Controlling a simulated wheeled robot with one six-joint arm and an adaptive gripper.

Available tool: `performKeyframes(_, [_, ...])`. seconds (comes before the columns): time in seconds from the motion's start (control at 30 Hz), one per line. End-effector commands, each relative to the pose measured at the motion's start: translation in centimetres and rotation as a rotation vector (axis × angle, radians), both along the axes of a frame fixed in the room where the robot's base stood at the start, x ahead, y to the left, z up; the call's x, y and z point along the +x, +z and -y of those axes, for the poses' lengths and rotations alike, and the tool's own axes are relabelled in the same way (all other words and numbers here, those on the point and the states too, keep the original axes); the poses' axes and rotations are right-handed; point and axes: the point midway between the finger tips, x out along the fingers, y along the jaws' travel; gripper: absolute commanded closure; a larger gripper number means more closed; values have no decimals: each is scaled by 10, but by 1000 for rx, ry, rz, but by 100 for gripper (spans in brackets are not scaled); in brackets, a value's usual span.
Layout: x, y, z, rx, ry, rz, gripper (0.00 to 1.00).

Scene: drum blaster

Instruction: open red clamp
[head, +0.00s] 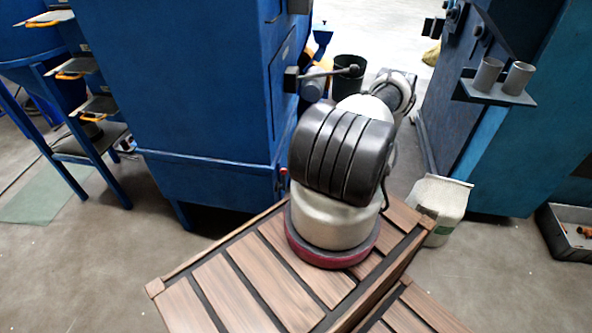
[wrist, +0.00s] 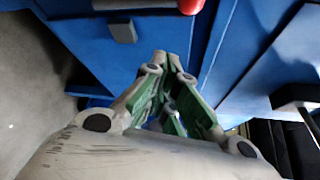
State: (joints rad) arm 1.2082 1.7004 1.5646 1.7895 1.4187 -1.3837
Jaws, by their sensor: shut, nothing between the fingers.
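A red rounded part (wrist: 191,5), perhaps the tip of the red clamp, is cut off by the top edge of the wrist view. My gripper (wrist: 170,62) is in the middle of the wrist view, its green-padded fingers converging at the tips in front of a blue panel. It is shut and holds nothing. The red part lies above and slightly right of the fingertips, apart from them in the picture. In the head view a small red spot (head: 283,171) shows on the blue cabinet's edge. My arm hides the gripper there.
A white sack (head: 440,208) stands right of my base. Another blue machine with two grey cups (head: 488,75) is at right.

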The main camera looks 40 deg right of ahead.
Motion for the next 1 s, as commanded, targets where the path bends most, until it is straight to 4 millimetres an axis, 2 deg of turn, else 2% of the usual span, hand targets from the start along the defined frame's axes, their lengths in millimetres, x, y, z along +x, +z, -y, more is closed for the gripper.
performKeyframes(0.1, [-24,0,4,-1,-4,0,100])
performKeyframes(0.33, [-51,0,7,0,-1,0,100])
performKeyframes(1.0, [-54,0,7,0,1,0,100])
